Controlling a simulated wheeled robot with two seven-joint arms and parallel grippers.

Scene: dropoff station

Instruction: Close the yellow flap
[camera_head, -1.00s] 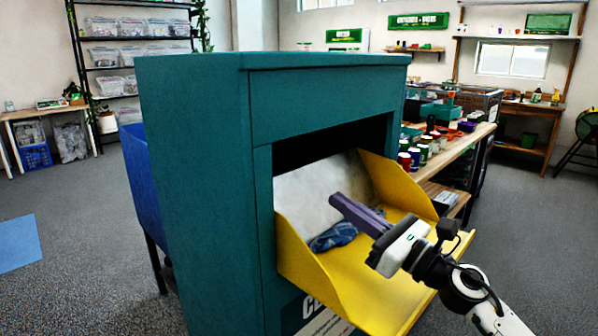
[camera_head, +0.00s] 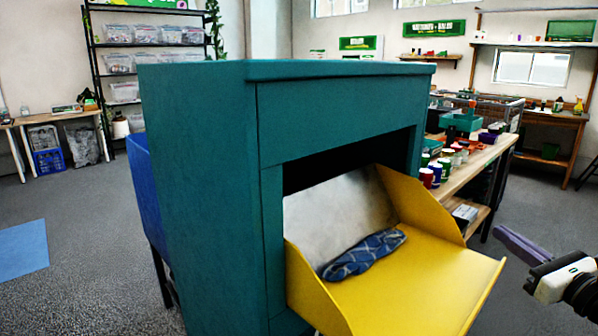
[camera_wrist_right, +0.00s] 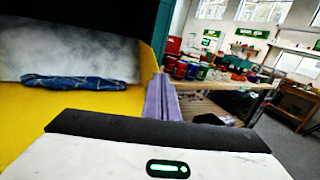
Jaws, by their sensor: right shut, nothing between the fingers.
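The yellow flap (camera_head: 405,290) hangs open on the front of the teal drop-off bin (camera_head: 205,180), forming a tray with raised side walls. A folded blue patterned cloth (camera_head: 364,254) lies on it near the grey back panel. My right gripper (camera_head: 508,240) is at the right edge of the head view, apart from the flap and beyond its right side. Its purple fingers are shut and empty. In the right wrist view, the fingers (camera_wrist_right: 163,98) show beside the flap's yellow side (camera_wrist_right: 148,62), and the cloth (camera_wrist_right: 75,83) shows at left. My left gripper is not seen.
A wooden table (camera_head: 468,170) with several cups and jars stands right behind the bin. A blue container (camera_head: 148,190) stands at the bin's left side.

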